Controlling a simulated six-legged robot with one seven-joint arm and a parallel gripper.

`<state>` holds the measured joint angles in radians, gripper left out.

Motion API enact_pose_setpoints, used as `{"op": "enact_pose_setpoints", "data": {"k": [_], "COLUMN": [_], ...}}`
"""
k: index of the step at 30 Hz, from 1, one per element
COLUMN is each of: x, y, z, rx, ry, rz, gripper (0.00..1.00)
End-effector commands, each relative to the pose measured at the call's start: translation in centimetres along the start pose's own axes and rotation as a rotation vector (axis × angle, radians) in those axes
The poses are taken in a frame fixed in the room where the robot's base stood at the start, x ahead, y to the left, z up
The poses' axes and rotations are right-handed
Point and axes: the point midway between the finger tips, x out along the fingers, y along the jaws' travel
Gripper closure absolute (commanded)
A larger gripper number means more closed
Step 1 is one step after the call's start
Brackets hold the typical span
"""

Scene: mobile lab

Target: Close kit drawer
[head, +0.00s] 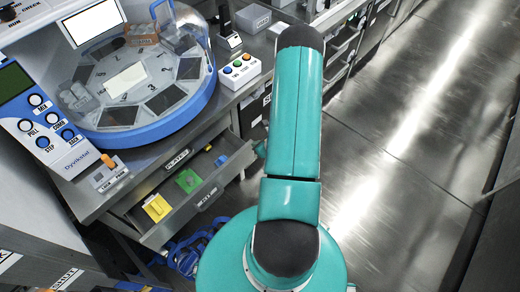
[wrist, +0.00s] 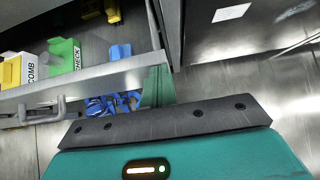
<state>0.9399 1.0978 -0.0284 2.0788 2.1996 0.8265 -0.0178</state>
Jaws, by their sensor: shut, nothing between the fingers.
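The kit drawer (head: 178,196) is pulled out from below the left counter, with a yellow block, a green block and a small blue piece inside. Its front, with a bar handle (wrist: 42,110), crosses the left side of the wrist view. My gripper (wrist: 157,80) is shut and empty, its teal fingers close to the right end of the drawer front. I cannot tell whether they touch it. In the head view my arm hides most of the gripper.
A domed round machine (head: 145,75) and a button box (head: 239,71) stand on the counter. A blue frame-like object (head: 185,255) lies on the floor below the drawer. The metal floor (head: 400,130) to the right is clear.

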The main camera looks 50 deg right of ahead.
Motion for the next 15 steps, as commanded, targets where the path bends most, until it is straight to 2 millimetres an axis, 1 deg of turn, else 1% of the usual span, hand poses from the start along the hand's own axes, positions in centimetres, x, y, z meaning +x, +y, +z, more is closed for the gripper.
{"op": "enact_pose_setpoints", "data": {"k": [9,15], "x": [4.2,5.8], "y": [-0.2,-0.1], "z": [4.3,5.8], "rx": [-0.003,-0.001], "ry": [-0.002,0.0], "rz": [-0.001,-0.001], "gripper": [1.0,1.0]}}
